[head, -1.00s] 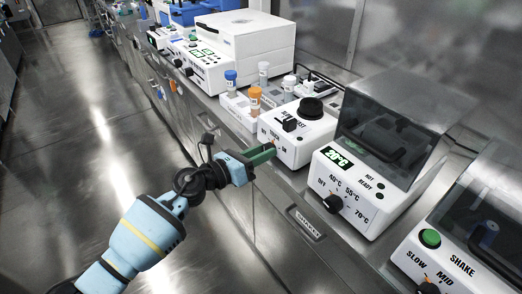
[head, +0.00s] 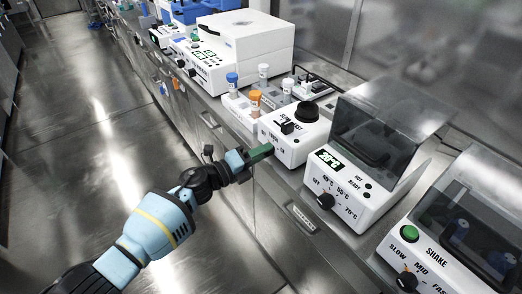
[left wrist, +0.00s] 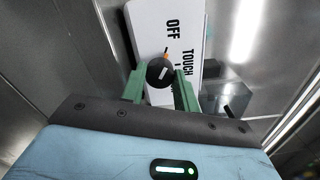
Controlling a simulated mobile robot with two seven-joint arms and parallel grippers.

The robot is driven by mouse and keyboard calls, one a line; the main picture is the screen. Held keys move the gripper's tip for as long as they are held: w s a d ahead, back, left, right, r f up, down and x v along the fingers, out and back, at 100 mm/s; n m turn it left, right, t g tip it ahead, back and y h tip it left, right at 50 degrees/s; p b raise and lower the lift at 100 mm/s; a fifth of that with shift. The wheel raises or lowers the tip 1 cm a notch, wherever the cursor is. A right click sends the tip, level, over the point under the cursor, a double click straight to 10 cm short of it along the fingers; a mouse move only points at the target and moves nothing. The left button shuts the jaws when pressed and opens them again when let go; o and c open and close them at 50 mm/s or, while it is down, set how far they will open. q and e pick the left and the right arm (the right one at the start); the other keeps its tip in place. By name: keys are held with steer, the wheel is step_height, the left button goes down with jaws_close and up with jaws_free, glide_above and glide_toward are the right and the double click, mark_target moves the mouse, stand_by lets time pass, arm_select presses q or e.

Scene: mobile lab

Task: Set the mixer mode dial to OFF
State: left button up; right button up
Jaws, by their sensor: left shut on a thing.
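The mixer (head: 290,148) is a small white box with a black cup on top, on the bench in the head view. Its mode dial (left wrist: 158,72) is a round black knob with a white line, seen in the left wrist view. An orange mark shows at the dial's edge, towards the printed word OFF; TOUCH is printed farther right. My left gripper (head: 264,152) has its green fingers on either side of the dial, shut on it, and hides it in the head view. A third label is partly hidden by a finger. My right gripper is out of view.
A heater block (head: 352,201) with a 20°C display stands right of the mixer, then a shaker (head: 405,245) with a green button. A tube rack (head: 238,105) and a white centrifuge-like box (head: 250,45) stand to the left. The floor (head: 60,190) is clear.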

arm_select(q)
steer(key=shift+n, duration=0.6)
steer(key=o, duration=1)
steer(key=shift+c, duration=0.2)
steer(key=shift+s+p, duration=0.1)
steer(key=shift+p, duration=0.2)
steer(key=v, duration=0.7)
steer(key=shift+s+a+p, duration=0.2)
steer(key=shift+a+p, duration=0.1)
steer(key=shift+p, duration=0.15)
